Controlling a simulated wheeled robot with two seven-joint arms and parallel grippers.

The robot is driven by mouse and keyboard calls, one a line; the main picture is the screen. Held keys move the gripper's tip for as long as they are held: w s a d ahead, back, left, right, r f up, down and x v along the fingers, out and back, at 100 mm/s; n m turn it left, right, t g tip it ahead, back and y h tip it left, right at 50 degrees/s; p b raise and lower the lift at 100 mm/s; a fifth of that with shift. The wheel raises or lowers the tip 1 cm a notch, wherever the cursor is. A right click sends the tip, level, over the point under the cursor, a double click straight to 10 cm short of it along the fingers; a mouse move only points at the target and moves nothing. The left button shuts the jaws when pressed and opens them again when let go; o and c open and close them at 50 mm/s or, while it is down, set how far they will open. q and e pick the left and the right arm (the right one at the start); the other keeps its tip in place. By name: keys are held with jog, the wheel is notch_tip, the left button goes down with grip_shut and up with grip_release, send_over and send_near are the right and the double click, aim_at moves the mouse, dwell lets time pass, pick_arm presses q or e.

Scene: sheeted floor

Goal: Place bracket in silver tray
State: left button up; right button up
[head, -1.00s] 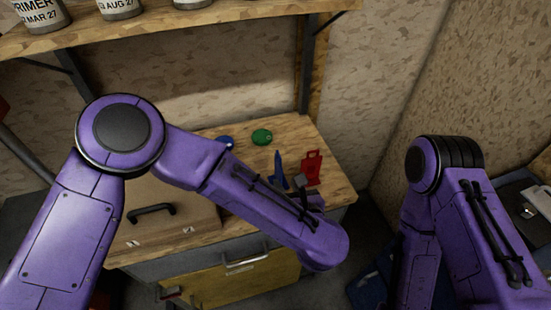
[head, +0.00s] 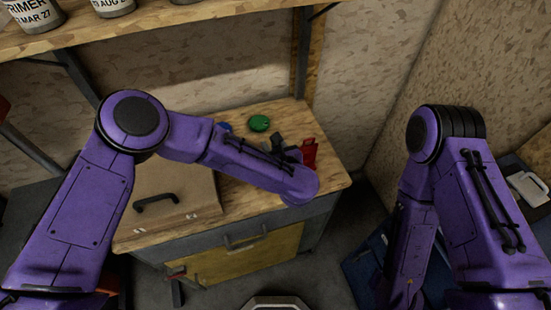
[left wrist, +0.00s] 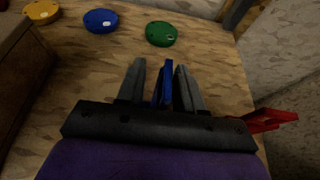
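A blue upright piece (left wrist: 168,85), seen edge-on, stands between the fingers of my left gripper (left wrist: 161,75) in the left wrist view. The fingers look apart, with a gap beside the piece. In the head view my own left forearm hides most of that gripper and the blue piece. A red piece with a hole (head: 309,152) lies on the wooden bench top, and it shows at the right of the left wrist view (left wrist: 268,120). I cannot tell which piece is the bracket. No silver tray can be made out for certain. My right gripper is out of sight.
Green (head: 259,123), blue (left wrist: 101,21) and yellow (left wrist: 42,11) discs lie on the bench. A brown case (head: 170,205) sits at its left. A shelf with cans (head: 115,8) overhangs the back. A pale object (head: 528,188) is at far right.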

pick_arm(q)
grip_shut()
